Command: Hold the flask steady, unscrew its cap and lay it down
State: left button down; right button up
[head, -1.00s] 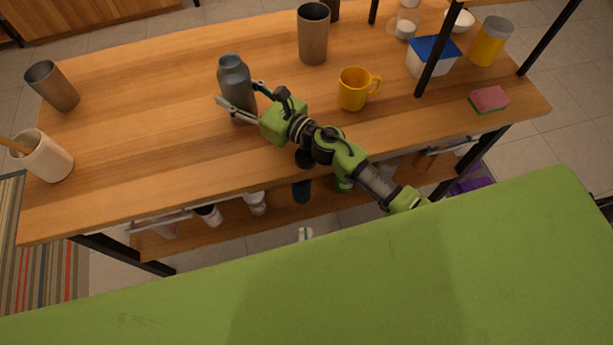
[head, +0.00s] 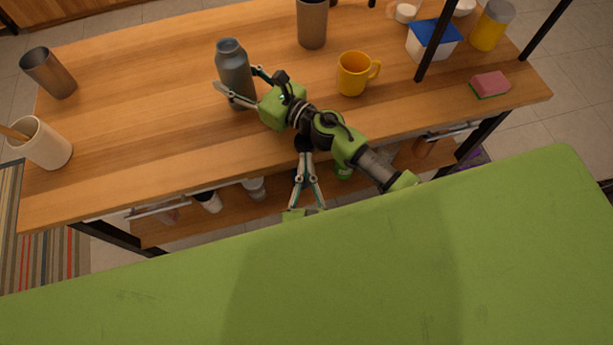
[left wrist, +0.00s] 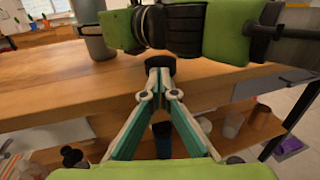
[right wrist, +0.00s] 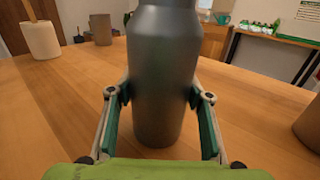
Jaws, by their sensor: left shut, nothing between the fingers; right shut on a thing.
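The grey-blue flask (head: 233,68) stands upright on the wooden table, its top a slightly bluer grey. My right gripper (head: 240,97) is shut around its body, with one finger on each side in the right wrist view (right wrist: 160,95). The flask's top is cut off in that view. My left gripper (head: 305,158) is shut and empty by the table's front edge, below my right arm and to the right of the flask. Its fingertips meet in the left wrist view (left wrist: 160,75), where part of the flask (left wrist: 96,43) shows at the upper left.
A yellow mug (head: 352,75) stands right of the flask, with a metal tumbler (head: 312,25) behind. Another tumbler (head: 50,73) and a cream utensil pot (head: 45,147) stand at the left. My right arm crosses above my left gripper.

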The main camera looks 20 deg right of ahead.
aim_at(305, 150)
pick_arm(q)
jog(key=shift+w, duration=0.2)
jog(key=x, duration=0.3)
jog(key=shift+w+d, duration=0.15)
jog(key=shift+w, duration=0.1)
jog(key=v, duration=1.4)
pick_arm(e)
jog(key=o, duration=1.7)
jog(key=shift+c, duration=0.2)
